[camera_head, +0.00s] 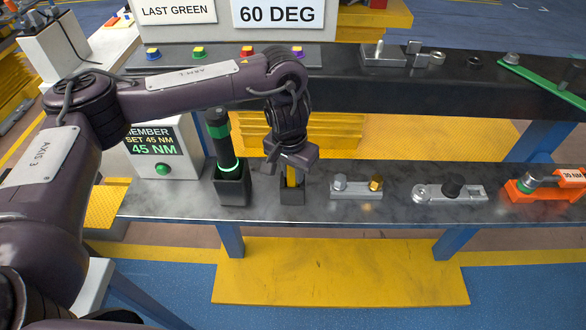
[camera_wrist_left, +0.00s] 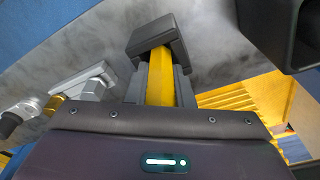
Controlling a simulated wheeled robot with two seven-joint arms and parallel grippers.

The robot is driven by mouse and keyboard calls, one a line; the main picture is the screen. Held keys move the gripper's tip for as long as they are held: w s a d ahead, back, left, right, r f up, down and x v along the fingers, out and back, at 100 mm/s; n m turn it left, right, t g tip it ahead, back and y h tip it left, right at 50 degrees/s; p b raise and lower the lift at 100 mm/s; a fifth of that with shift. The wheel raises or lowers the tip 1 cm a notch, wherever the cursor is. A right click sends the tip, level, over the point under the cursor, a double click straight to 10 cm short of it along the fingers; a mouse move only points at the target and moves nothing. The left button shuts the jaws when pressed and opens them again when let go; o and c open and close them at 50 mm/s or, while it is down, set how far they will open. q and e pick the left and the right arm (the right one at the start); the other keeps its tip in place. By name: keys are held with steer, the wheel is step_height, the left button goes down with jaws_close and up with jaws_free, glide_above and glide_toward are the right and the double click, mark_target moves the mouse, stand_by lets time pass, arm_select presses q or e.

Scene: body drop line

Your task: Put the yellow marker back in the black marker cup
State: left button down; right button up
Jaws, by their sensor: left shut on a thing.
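The yellow marker (camera_head: 291,177) stands roughly upright between the fingers of my left gripper (camera_head: 291,161), which is shut on it. It also shows in the left wrist view (camera_wrist_left: 160,75). The small black marker cup (camera_head: 292,197) stands on the grey bench directly below the gripper; it shows in the left wrist view too (camera_wrist_left: 152,33). The marker's lower end meets the cup's mouth and is hidden there, so I cannot tell how deep it sits. My right gripper is in neither view.
A black holder (camera_head: 233,190) with a green-ringed tool (camera_head: 219,140) stands close left of the cup. A metal block with bolts (camera_head: 355,188) lies to the right, then a grey bracket (camera_head: 449,191) and an orange fixture (camera_head: 546,187). A dark shelf (camera_head: 345,90) runs behind.

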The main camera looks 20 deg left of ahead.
arm_select(q)
steer(key=shift+f, duration=0.2)
steer(key=c, duration=1.2)
jaws_free()
steer(key=shift+s, duration=0.1)
steer(key=shift+a+f, duration=0.1)
steer(key=shift+s, duration=0.1)
